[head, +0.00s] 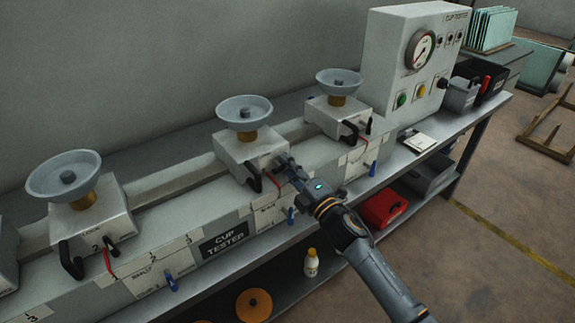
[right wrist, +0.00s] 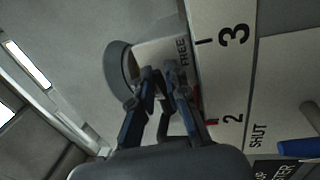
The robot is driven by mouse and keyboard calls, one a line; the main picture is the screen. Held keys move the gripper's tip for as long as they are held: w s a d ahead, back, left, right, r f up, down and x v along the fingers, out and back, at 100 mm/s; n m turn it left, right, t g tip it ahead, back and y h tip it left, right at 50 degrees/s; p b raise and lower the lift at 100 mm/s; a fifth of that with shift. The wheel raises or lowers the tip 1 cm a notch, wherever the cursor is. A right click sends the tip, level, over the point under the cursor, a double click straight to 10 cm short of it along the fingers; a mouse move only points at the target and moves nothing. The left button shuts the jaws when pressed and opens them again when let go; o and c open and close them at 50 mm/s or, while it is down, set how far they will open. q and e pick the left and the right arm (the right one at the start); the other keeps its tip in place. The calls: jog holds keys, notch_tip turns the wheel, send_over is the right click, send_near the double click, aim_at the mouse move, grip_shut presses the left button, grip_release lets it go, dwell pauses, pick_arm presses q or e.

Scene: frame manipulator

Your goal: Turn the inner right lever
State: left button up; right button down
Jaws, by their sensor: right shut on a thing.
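In the right wrist view the gripper (right wrist: 163,80) is against the white block face (right wrist: 160,50) beside the word FREE. My left gripper is out of view.
The left block (head: 92,220) and right block (head: 337,115) flank the middle one. Blue levers (head: 291,215) stick out along the front. A gauge box (head: 415,60) stands at the back right. A bottle (head: 311,263) and a red case (head: 383,207) are on the lower shelf.

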jog(key=shift+f, duration=0.2)
jog(key=c, duration=1.3)
grip_release()
jog(key=shift+r, duration=0.1)
